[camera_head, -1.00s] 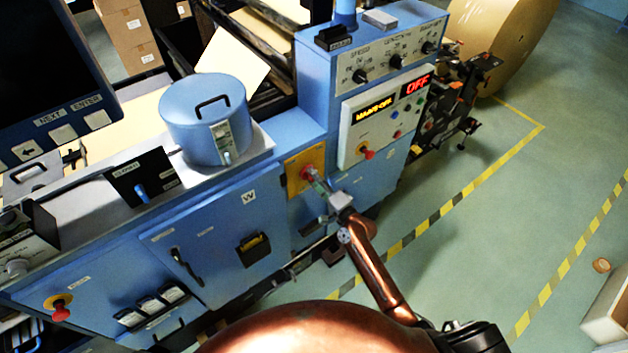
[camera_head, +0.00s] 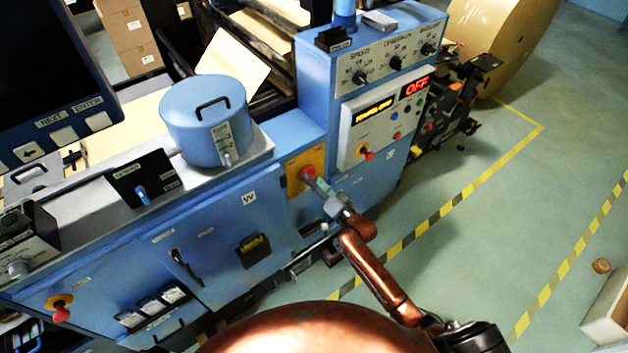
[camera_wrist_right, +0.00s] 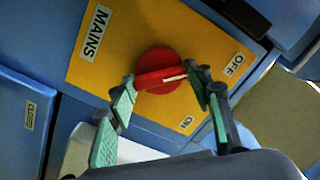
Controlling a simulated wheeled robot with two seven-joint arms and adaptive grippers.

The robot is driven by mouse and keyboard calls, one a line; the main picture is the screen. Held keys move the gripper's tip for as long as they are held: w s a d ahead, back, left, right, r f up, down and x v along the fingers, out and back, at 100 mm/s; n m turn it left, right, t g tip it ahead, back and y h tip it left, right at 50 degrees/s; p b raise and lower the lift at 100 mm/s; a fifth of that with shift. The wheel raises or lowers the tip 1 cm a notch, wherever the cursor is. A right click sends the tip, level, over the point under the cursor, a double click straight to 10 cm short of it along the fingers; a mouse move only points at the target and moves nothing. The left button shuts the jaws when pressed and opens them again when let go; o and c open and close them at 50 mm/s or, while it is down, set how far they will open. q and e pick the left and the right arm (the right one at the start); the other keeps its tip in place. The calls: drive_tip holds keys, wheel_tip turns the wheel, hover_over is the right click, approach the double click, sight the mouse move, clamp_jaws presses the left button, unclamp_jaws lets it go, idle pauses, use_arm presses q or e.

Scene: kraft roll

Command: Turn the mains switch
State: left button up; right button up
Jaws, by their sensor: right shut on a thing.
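The mains switch is a red rotary knob (camera_wrist_right: 158,71) on a yellow plate (camera_wrist_right: 105,65) labelled MAINS, OFF and ON. Its white mark points right in the right wrist view, nearer OFF than ON. It also shows as a red spot in the head view (camera_head: 306,173), on the front of the blue machine. My right gripper (camera_wrist_right: 163,88) is shut on the knob, with a green-padded finger at each end of its grip bar. In the head view my right gripper (camera_head: 315,182) partly covers the switch. My left gripper is not in view.
A blue lidded pot (camera_head: 205,125) stands on the machine top. The green floor (camera_head: 480,240) right of my arm is open, with striped tape.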

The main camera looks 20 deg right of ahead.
idle(0.5)
drive_tip(key=o, duration=1.2)
drive_tip(key=shift+c, duration=0.2)
drive_tip(key=v, duration=1.2)
